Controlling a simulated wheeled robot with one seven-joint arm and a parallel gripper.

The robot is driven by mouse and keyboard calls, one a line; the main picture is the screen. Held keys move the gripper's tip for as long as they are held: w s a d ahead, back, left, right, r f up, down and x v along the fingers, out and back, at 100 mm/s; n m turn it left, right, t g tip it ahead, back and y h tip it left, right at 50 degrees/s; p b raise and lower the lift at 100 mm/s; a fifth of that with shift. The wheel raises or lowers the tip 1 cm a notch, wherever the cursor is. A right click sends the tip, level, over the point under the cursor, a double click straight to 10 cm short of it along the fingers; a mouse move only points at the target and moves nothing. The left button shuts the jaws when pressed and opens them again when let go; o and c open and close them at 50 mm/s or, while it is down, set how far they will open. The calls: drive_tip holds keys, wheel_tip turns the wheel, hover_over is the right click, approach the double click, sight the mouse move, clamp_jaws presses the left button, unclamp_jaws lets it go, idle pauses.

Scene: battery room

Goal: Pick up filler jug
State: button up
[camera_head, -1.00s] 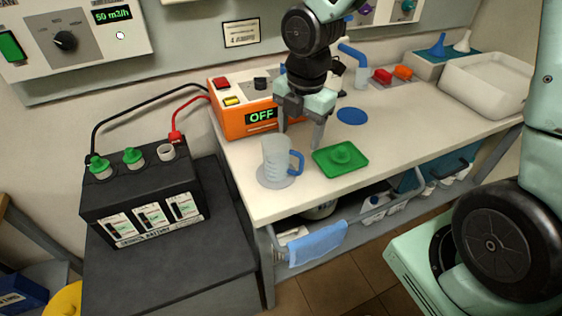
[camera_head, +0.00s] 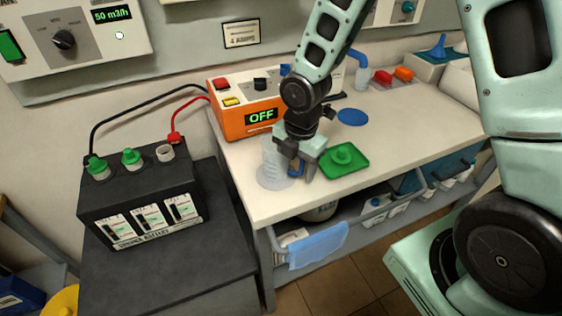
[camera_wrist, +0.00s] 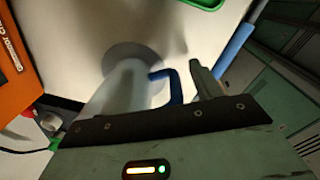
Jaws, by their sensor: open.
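The filler jug (camera_head: 269,163) is a clear, pale jug with a blue handle. It stands upright on a grey round spot (camera_head: 272,184) near the bench's front left corner. My gripper (camera_head: 296,166) is open and low at the jug's right side, partly covering its handle. In the wrist view the jug (camera_wrist: 124,86) shows its clear body, with the blue handle (camera_wrist: 175,84) between the body and the one finger that shows clearly. I cannot make out the other finger there, nor whether either finger touches the jug.
A green tray (camera_head: 357,169) with a green knob lies just right of my gripper. The orange charger (camera_head: 235,120) reading OFF stands behind the jug. A black battery (camera_head: 140,195) with green caps stands left of the bench. A blue disc (camera_head: 352,117) lies further back.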

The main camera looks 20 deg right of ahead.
drive_tip(key=c, duration=1.3)
drive_tip(key=shift+r, duration=0.2)
drive_tip(key=shift+r+p, duration=0.6)
drive_tip(key=shift+r, duration=4.25)
